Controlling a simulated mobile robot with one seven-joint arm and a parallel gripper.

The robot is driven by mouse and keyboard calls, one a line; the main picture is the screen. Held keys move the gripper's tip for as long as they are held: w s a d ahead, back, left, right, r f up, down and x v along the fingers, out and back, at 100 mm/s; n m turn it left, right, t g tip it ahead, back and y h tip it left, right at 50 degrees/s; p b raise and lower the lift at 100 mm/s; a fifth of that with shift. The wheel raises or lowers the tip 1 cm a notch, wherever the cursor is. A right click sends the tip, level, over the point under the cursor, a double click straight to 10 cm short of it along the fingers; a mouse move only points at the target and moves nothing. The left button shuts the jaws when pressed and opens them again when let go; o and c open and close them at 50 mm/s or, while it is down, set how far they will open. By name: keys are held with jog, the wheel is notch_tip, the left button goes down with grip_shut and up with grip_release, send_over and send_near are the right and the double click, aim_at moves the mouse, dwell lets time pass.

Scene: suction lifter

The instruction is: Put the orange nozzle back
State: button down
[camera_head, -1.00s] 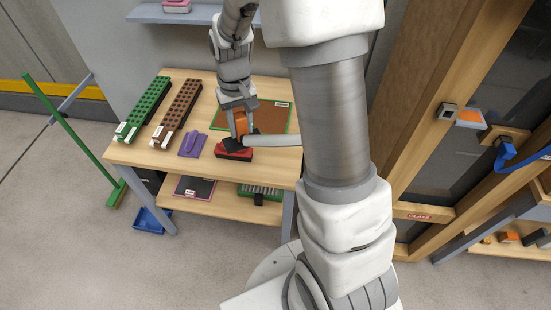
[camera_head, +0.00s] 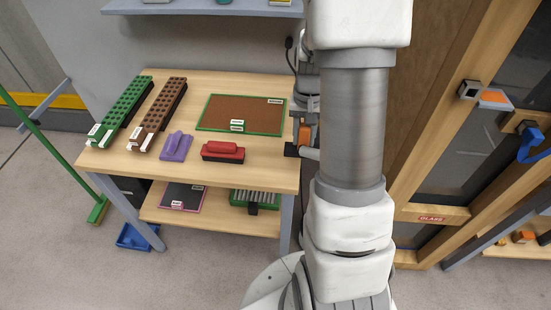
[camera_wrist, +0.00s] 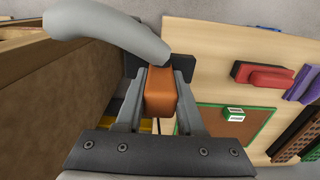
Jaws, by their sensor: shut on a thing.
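My gripper (camera_wrist: 160,85) is shut on an orange block-shaped part (camera_wrist: 160,92), which I take as the nozzle. In the wrist view it sits between the two grey fingers, with black parts and a thick grey tube (camera_wrist: 105,25) just beyond it. In the head view the orange part (camera_head: 305,134) shows at the table's right end, beside my arm, which hides much of it and of my gripper (camera_head: 305,122). A black piece (camera_head: 291,150) shows below it. I cannot tell whether it touches the table.
The wooden table (camera_head: 250,174) holds a red block (camera_head: 223,151), a purple piece (camera_head: 176,147), a green-framed brown mat (camera_head: 240,114) and green and brown perforated racks. A wood-framed glass door (camera_head: 430,150) stands right. A small orange block (camera_head: 523,237) lies on a low shelf there.

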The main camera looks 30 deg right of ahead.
jog(key=shift+w+a+f, duration=0.8)
jog(key=shift+a+f, duration=0.2)
jog(key=shift+f, duration=0.4)
jog(key=shift+w+a+f, duration=0.75)
jog(key=shift+a+f, duration=0.2)
jog(key=shift+f, duration=0.45)
jog(key=shift+w+a+f, duration=0.8)
jog(key=shift+a+f, duration=0.2)
jog(key=shift+f, duration=0.4)
jog(key=shift+f, duration=0.1)
jog(key=shift+f+b, duration=0.15)
jog(key=shift+b, duration=0.2)
jog(key=c, duration=0.5)
grip_release()
